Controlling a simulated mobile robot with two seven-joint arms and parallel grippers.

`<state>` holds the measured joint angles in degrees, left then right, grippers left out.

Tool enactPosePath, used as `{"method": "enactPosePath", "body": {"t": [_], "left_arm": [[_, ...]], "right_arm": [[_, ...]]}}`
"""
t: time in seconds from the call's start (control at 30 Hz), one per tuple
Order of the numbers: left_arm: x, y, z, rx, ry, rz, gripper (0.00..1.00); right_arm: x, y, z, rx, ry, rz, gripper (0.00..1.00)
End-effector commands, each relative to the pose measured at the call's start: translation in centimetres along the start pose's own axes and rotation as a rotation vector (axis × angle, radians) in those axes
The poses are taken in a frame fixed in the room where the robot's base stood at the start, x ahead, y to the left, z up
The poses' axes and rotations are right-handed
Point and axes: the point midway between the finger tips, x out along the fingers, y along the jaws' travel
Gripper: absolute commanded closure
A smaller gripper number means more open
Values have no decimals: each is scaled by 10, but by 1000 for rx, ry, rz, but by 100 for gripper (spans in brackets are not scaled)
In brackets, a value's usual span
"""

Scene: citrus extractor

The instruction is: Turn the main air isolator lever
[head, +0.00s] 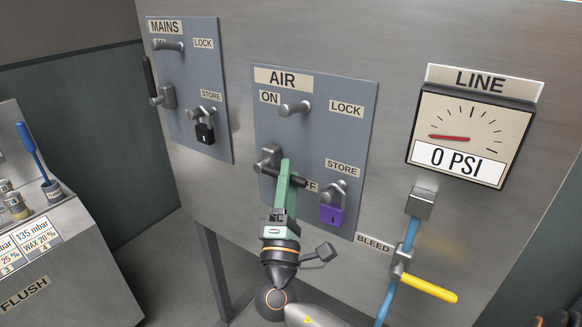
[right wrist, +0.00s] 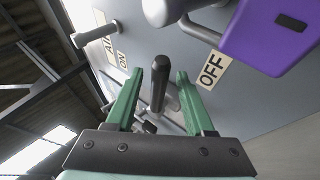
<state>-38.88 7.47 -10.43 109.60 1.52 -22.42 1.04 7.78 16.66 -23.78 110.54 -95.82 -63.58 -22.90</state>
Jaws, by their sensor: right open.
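The grey AIR panel (head: 316,120) carries the air isolator lever, with a grey pivot (head: 268,160) and a black handle (head: 298,181) pointing right toward the partly hidden OFF label. My right gripper (head: 288,178) is at the handle, its green fingers overlapping it in the head view. In the right wrist view the black handle (right wrist: 158,88) stands between the two open fingers of my right gripper (right wrist: 160,76), with a visible gap on both sides. My left gripper is in neither view.
A purple padlock (head: 332,214) hangs at STORE, close right of my gripper; it also shows in the right wrist view (right wrist: 275,35). A grey peg (head: 295,108) sits beside ON. The LINE gauge (head: 470,135) reads 0 PSI. A yellow BLEED handle (head: 428,288) is lower right. The MAINS panel (head: 190,75) is left.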

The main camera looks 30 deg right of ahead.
Motion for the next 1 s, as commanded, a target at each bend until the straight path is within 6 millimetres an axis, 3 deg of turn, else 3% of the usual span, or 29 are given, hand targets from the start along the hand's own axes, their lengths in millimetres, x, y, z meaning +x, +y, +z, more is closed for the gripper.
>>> {"method": "enactPosePath", "body": {"t": [0.47,0.9,1.0], "left_arm": [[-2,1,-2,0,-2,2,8],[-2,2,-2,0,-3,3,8],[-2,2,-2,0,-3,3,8]], "right_arm": [[-1,3,0,0,0,-1,48],[-1,3,0,-1,0,-1,97],[-1,2,0,-1,0,-1,100]]}}
